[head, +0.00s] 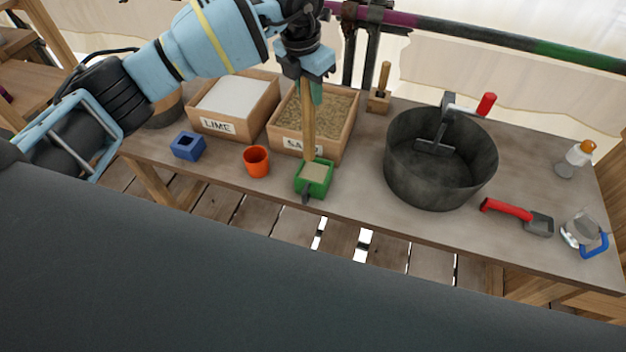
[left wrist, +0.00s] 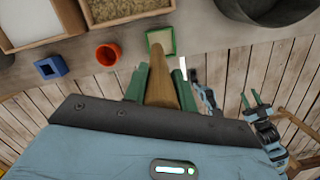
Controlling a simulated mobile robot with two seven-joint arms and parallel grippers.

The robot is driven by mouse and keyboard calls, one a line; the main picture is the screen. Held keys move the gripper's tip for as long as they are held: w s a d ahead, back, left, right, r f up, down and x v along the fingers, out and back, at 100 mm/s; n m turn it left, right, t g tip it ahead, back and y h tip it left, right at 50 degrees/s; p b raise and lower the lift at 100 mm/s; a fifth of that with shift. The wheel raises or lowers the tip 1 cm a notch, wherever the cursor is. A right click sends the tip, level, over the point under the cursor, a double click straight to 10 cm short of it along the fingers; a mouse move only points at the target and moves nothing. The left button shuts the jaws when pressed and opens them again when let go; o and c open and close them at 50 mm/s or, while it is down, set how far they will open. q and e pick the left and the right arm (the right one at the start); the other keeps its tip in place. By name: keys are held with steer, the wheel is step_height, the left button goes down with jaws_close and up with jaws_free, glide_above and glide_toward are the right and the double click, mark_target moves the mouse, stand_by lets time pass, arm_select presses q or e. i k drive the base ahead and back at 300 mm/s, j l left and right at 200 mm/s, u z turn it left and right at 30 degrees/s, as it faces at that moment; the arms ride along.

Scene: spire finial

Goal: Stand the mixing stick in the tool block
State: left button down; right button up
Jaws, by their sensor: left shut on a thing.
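My left gripper (head: 307,72) is shut on the mixing stick (head: 308,125), a pale wooden rod, and holds it roughly upright. The stick's lower end is at the green box (head: 302,186), which has a sand-coloured fill; I cannot tell if it touches. In the left wrist view the stick (left wrist: 170,80) runs from between the green fingers towards that box. A blue block (head: 188,146) with a square dark opening stands on the table to the left; it may be the tool block. My right gripper (left wrist: 254,100) shows at the right of the left wrist view, fingers apart and empty.
Lime (head: 236,104) and sand (head: 345,134) trays stand behind the green box. An orange cup (head: 256,161) stands between the blue block and green box. A dark tub (head: 432,185), red-handled scoop (head: 507,209) and small wooden block with a peg (head: 379,103) are rightward.

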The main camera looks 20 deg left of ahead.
mark_target(190, 150)
steer(key=i+u, duration=0.35)
steer(key=i+j+u, duration=0.1)
steer(key=u, duration=0.25)
steer(key=i, duration=0.05)
